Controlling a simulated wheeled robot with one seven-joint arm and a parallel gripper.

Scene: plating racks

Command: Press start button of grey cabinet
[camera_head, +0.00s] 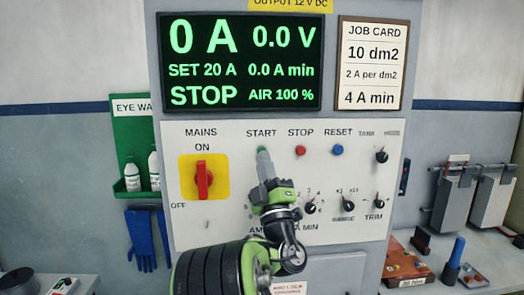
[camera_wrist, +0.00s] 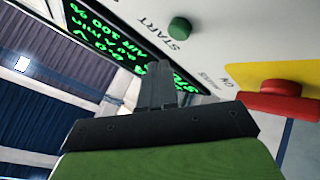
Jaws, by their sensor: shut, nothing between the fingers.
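The grey cabinet (camera_head: 226,225) stands in front of me with a white control panel. Its green start button (camera_wrist: 180,27) shows clearly in the wrist view, below the START label; in the head view it is mostly hidden behind my fingers. My gripper (camera_head: 263,157) is shut and empty, with its fingers pointing at the panel just under the START label. In the wrist view the fingertips (camera_wrist: 157,66) are apart from the button, to its lower left. The display (camera_head: 240,62) reads STOP, 0 A and 0.0 V.
A red mains switch (camera_head: 204,180) on a yellow plate is left of my gripper, at ON. A red stop button (camera_head: 300,151) and a blue reset button (camera_head: 337,150) are to the right. Several black knobs (camera_head: 348,205) lie lower right. Side benches flank the cabinet.

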